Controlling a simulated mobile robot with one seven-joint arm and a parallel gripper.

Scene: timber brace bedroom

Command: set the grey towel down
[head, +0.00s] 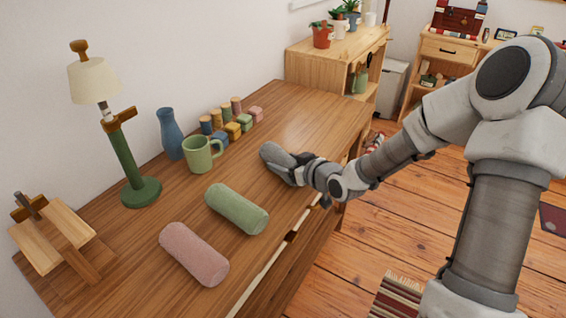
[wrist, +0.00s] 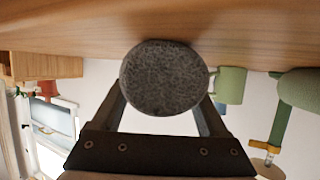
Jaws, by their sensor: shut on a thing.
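The grey towel (head: 274,153) is a rolled cylinder at the right part of the wooden desk in the head view. My gripper (head: 290,168) is shut on it, reaching in from the right. In the wrist view the towel's round, speckled end (wrist: 163,77) sits between my two fingers, one on each side. That view is upside down, with the desktop along its top edge. The towel is at or very close to the desktop, with a dark shadow beside it; I cannot tell if it touches.
A green towel roll (head: 237,209) and a pink one (head: 194,254) lie nearer on the desk (head: 307,117). A green mug (head: 201,154), blue vase (head: 171,134), small coloured blocks (head: 233,130) and lamp (head: 128,160) stand toward the wall. The desktop beyond my gripper is clear.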

